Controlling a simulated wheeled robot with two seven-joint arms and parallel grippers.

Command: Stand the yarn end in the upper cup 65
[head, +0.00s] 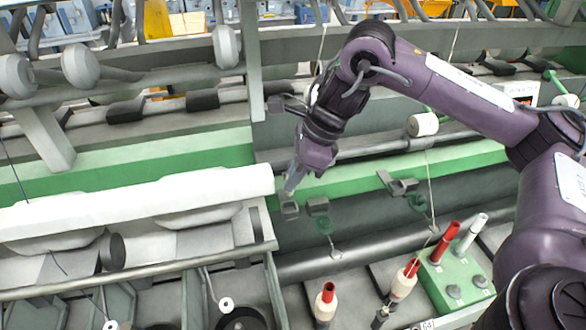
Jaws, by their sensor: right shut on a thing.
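My right gripper (291,186) reaches down from the upper middle to the front of the spinning frame. It is shut on the yarn end, which is too thin to make out between the fingers. Its fingertips are just above a small grey block (290,209), beside a similar block (317,206). I cannot tell which part is the upper cup 65; no such number is readable. A label 64 (428,324) shows at the bottom. My left gripper is not in view.
A green box (452,272) carries a red and a white tube. A long white cover (140,197) lies left of my gripper. A thin yarn (430,180) hangs at right.

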